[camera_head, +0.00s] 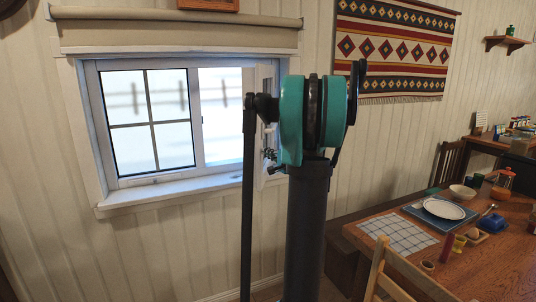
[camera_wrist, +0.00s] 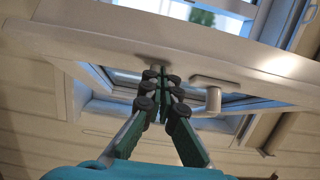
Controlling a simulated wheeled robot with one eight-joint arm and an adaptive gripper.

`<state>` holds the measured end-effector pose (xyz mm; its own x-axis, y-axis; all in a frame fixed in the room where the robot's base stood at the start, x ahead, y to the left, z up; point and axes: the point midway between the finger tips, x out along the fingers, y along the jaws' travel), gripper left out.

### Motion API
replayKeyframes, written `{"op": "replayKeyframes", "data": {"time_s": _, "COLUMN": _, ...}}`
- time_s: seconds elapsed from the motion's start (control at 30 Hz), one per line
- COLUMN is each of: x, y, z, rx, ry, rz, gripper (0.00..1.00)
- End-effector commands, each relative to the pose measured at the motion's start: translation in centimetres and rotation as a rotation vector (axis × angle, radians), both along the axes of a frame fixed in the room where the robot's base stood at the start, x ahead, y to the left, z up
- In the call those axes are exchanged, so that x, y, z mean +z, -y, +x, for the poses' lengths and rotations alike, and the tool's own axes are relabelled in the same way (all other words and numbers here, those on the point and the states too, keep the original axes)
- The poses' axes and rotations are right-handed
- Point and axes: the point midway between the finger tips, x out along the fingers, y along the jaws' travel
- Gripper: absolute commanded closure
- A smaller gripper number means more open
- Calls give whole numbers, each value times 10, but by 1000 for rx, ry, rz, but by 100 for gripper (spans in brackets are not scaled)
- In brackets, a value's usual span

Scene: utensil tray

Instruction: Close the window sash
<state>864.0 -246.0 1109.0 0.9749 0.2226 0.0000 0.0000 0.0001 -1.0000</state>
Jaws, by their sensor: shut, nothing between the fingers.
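The white window (camera_head: 150,178) is set in the wall at left in the head view, with a gridded left pane and an ungridded opening on the right. The window sash (camera_head: 262,85) stands swung out from the frame, almost edge-on, partly hidden by my arm. In the wrist view the sash's white rail (camera_wrist: 100,40) crosses the picture, with a white handle (camera_wrist: 213,98) right of my fingers. My gripper (camera_wrist: 163,78) is shut and empty, its fingertips overlapping the rail; I cannot tell whether they touch it. In the head view my arm mostly hides the gripper.
A rolled beige blind (camera_head: 180,33) hangs above the window, and a white sill (camera_head: 170,191) juts out below. A wooden table (camera_head: 475,270) with dishes and a chair (camera_head: 395,275) stand at the right. A patterned hanging (camera_head: 395,45) covers the wall right of my arm.

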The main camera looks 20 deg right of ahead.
Motion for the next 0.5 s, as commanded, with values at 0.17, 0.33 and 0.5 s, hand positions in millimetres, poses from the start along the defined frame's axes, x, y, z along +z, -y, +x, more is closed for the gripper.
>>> {"op": "replayKeyframes", "data": {"time_s": 0.17, "x": 0, "y": -8, "z": 3, "rx": -14, "ry": 0, "rz": 0, "gripper": 100}}
{"op": "replayKeyframes", "data": {"time_s": 0.33, "x": 0, "y": -28, "z": 14, "rx": -58, "ry": 0, "rz": 0, "gripper": 100}}
{"op": "replayKeyframes", "data": {"time_s": 0.5, "x": 0, "y": -57, "z": 33, "rx": -132, "ry": 0, "rz": 0, "gripper": 100}}
